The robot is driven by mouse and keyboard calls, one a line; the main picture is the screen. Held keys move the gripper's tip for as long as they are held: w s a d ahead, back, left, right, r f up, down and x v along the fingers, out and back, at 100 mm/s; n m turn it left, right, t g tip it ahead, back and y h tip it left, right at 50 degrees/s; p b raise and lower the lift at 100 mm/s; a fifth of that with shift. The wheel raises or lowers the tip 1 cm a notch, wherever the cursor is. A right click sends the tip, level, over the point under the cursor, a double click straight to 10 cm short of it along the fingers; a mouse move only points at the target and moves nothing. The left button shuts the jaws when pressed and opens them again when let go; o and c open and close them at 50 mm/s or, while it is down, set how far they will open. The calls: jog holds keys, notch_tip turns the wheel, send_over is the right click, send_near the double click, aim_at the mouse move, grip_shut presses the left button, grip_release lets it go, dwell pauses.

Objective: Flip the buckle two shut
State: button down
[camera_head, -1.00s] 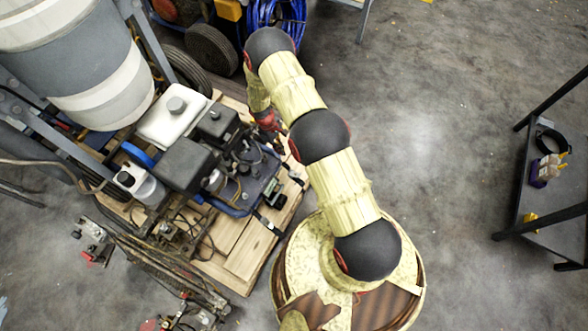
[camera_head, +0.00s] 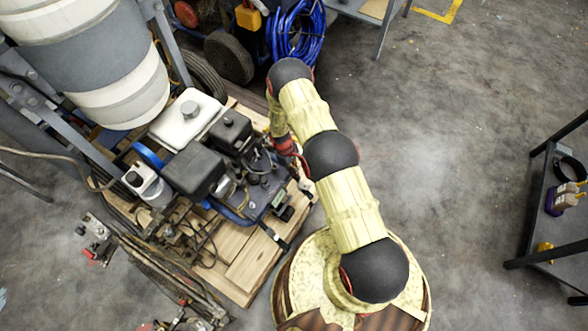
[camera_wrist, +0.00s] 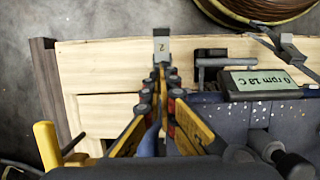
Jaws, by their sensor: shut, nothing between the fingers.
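Buckle two (camera_wrist: 161,47), a small grey metal plate marked "2", stands at the far edge of the wooden pallet (camera_wrist: 100,65) in the wrist view. My gripper (camera_wrist: 160,73) is shut and empty, its yellow-and-black fingers pointing at the buckle. The fingertips are just below the plate in the picture; I cannot tell whether they touch it. The lower part of the buckle and any strap are hidden behind the fingers. In the head view my gripper (camera_head: 288,148) is beside the engine, mostly covered by my arm.
A display box (camera_wrist: 270,84) and a black bracket (camera_wrist: 211,62) sit right of the fingers. Another strap buckle (camera_wrist: 287,46) is further right. A yellow handle (camera_wrist: 47,145) stands at left. The engine (camera_head: 195,170) fills the pallet's middle. Open floor (camera_head: 440,110) lies right of my arm.

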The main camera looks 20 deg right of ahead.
aim_at(303, 185)
jog(key=s+f, duration=0.1)
jog(key=d+f+b, duration=0.1)
jog(key=s+d+f, duration=0.1)
jog(key=f, duration=0.1)
jog(key=shift+s+f, duration=0.1)
jog(key=shift+s, duration=0.25)
jog(key=shift+s+d+f+b, duration=0.25)
jog(key=shift+s+b, duration=0.1)
jog(key=shift+s, duration=0.1)
jog(key=shift+s+d+f+t+y, duration=0.1)
jog(key=shift+s+d+t+y, duration=0.2)
jog(key=shift+t+y, duration=0.3)
jog(key=shift+s+d+f+t+y, duration=0.15)
jog(key=shift+s+t+y, duration=0.2)
jog(key=shift+t, duration=0.35)
jog(key=shift+s+d+f+t+y+b, duration=0.15)
jog(key=shift+s+f+t+y, duration=0.1)
jog(key=shift+t+y, duration=0.25)
jog(key=shift+s+d+f+t+y+b, duration=0.15)
jog(key=shift+f+t+y, duration=0.1)
jog(key=shift+t, duration=0.45)
jog(key=shift+s+d+f+b, duration=0.2)
jog(key=shift+s+f+b, duration=0.15)
jog(key=shift+f, duration=0.4)
jog(key=shift+w+a, duration=0.1)
